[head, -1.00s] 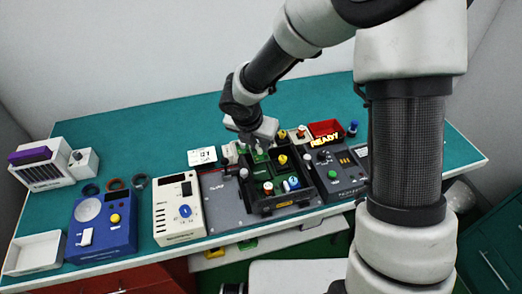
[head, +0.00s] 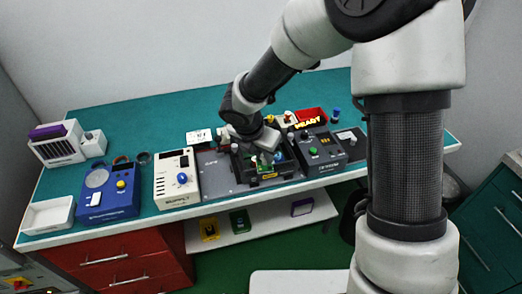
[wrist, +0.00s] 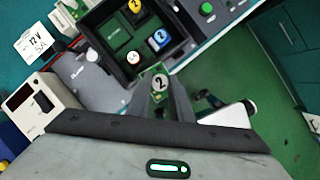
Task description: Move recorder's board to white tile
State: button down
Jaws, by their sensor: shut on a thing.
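My gripper (wrist: 163,92) is shut on a small green board (wrist: 153,76) with a round white cap marked 2. In the head view my gripper (head: 267,150) is over the front part of the black bin (head: 268,177), and the green board (head: 266,166) shows under it. The bin also shows in the wrist view (wrist: 118,62), holding a yellow cap (wrist: 135,6), a blue cap (wrist: 158,40) and a white cap (wrist: 133,58). I cannot tell which device is the recorder, nor pick out a white tile with certainty.
A cream supply unit (head: 177,178), a blue unit (head: 108,197) and a white tray (head: 48,215) stand left. A dark unit (head: 320,150) and a red bin (head: 310,116) stand right. A white shelf (head: 270,221) with coloured pieces is below. The back of the table is clear.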

jog(key=s+d+f+m+g+y, duration=0.1)
jog(key=s+d+f+m+g, duration=0.3)
jog(key=m, duration=1.1)
jog(key=s+d+f+m+g+y, duration=0.1)
jog(key=s+d+f+m+g, duration=0.3)
jog(key=d+f+m, duration=0.6)
jog(key=m, duration=0.4)
jog(key=shift+m, duration=0.4)
